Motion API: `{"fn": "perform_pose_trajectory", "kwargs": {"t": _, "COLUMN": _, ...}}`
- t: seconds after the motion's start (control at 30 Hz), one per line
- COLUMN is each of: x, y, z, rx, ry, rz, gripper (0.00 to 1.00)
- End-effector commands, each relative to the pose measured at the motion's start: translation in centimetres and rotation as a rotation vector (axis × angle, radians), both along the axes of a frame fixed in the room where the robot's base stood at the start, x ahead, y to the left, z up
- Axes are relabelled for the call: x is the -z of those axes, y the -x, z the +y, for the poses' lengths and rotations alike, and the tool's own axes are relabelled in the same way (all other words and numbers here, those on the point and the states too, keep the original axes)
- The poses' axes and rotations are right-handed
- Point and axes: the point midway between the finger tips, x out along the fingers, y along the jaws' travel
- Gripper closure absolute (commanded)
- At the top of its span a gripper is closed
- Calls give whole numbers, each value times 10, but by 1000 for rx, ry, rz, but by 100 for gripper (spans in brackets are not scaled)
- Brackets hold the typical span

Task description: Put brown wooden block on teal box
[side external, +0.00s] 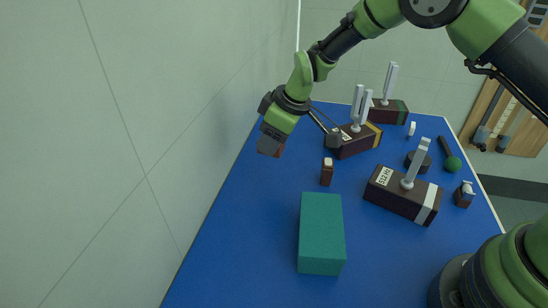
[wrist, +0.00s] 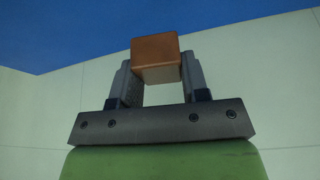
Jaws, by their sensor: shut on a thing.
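The brown wooden block (wrist: 156,58) is held between the two fingers of my gripper (wrist: 160,75) in the wrist view. In the side external view my gripper (side external: 272,137) is at the far left edge of the blue table, and the block (side external: 269,148) shows small and dark at its tip. My gripper is shut on the block and appears raised above the table. The teal box (side external: 321,230) lies on the table nearer the camera, to the right of and apart from my gripper. Its top is bare.
Tuning forks on dark boxes stand at the back (side external: 358,140), farther back (side external: 389,109) and at the right (side external: 402,195). A small brown piece (side external: 327,172) stands behind the teal box. A green-headed mallet (side external: 452,163) lies at right. A wall (side external: 130,150) runs along the left.

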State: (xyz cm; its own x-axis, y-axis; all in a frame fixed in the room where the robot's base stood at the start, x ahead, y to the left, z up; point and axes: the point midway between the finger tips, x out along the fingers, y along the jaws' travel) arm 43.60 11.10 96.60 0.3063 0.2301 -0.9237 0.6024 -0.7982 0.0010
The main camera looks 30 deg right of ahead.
Motion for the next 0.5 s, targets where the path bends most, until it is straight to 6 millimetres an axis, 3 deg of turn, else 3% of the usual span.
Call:
{"fn": "perform_pose_trajectory", "kwargs": {"t": 0.27, "x": -27, "y": 19, "z": 2, "rx": -144, "ry": -2, "rz": 3, "gripper": 81}}
{"fn": "perform_pose_trajectory", "kwargs": {"t": 0.5, "x": -47, "y": 74, "z": 7, "rx": -556, "ry": -5, "rz": 3, "gripper": 81}}
